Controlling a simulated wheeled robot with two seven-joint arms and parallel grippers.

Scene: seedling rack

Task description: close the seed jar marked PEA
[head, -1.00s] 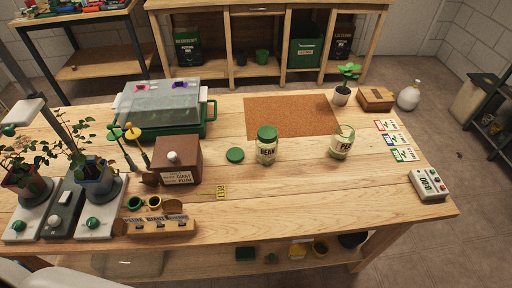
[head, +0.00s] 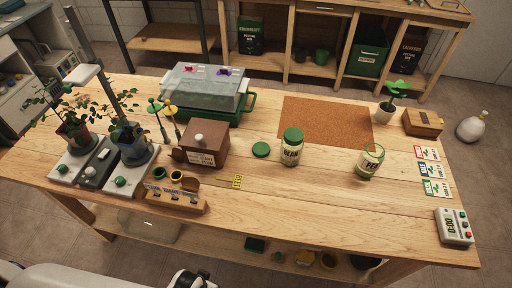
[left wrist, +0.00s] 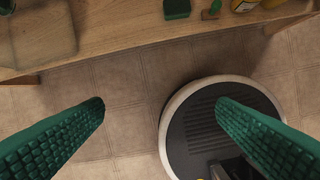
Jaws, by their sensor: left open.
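The jar marked PEA (head: 369,162) stands upright and open on the right half of the table in the head view. A loose green lid (head: 261,149) lies flat on the table, left of the jar marked BEAN (head: 292,148), which has a green lid on. In the left wrist view my left gripper (left wrist: 160,105) is open and empty, its green fingers wide apart over the floor in front of the table. The PEA jar and loose lid are not in that view. My right gripper is not in view.
A brown box (head: 205,147) stands left of the loose lid. A brown mat (head: 325,122) lies behind the jars. A potted plant (head: 386,112), seed cards (head: 430,170) and a timer (head: 454,227) are at the right. The table's front middle is mostly clear.

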